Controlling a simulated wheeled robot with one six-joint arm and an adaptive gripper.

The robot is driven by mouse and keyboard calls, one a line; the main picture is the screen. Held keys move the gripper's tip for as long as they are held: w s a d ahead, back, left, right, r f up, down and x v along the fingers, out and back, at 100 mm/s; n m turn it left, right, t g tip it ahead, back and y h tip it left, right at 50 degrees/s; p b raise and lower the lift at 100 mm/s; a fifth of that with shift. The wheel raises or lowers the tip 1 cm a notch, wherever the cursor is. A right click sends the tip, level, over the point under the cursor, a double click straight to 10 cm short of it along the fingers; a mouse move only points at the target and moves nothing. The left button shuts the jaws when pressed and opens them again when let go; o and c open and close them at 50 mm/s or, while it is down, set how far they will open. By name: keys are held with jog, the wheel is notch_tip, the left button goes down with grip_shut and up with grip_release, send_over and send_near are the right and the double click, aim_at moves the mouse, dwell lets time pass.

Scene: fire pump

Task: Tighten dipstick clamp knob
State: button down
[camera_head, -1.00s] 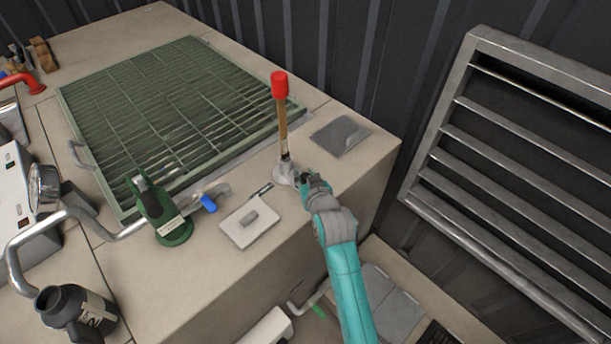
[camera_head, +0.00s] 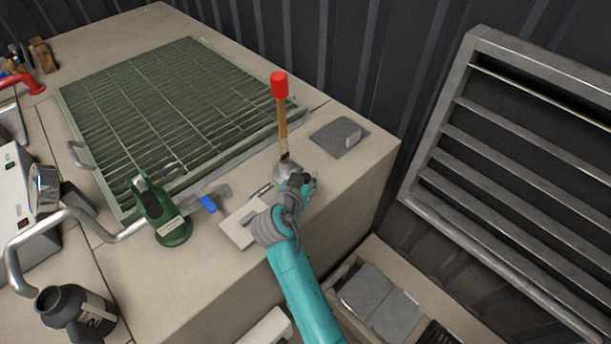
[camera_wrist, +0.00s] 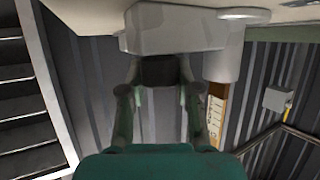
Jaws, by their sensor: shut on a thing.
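The dipstick (camera_head: 282,125) stands upright with a red cap on top of the tan tank, near its right edge. Its grey clamp (camera_head: 285,167) sits at the foot, partly hidden by my gripper. My gripper (camera_head: 299,180) is at the front of the clamp, with my teal arm coming up from below. In the wrist view my two fingers (camera_wrist: 158,80) are closed on a dark clamp knob (camera_wrist: 158,69), which projects from the grey clamp body (camera_wrist: 180,30). The dipstick's tan scale (camera_wrist: 216,108) shows right of the fingers there.
A light square plate (camera_head: 238,232) lies left of my wrist, partly covered by it. A grey flat plate (camera_head: 335,137) lies right of the dipstick. A green grating (camera_head: 170,110) and green valve (camera_head: 172,228) are to the left. A louvred panel (camera_head: 520,160) stands right.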

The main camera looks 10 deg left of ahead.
jog(key=shift+f, duration=0.15)
dwell(0.3)
jog(key=c, duration=0.8)
grip_release()
jog(key=v, duration=1.2)
jog(key=shift+a, duration=0.15)
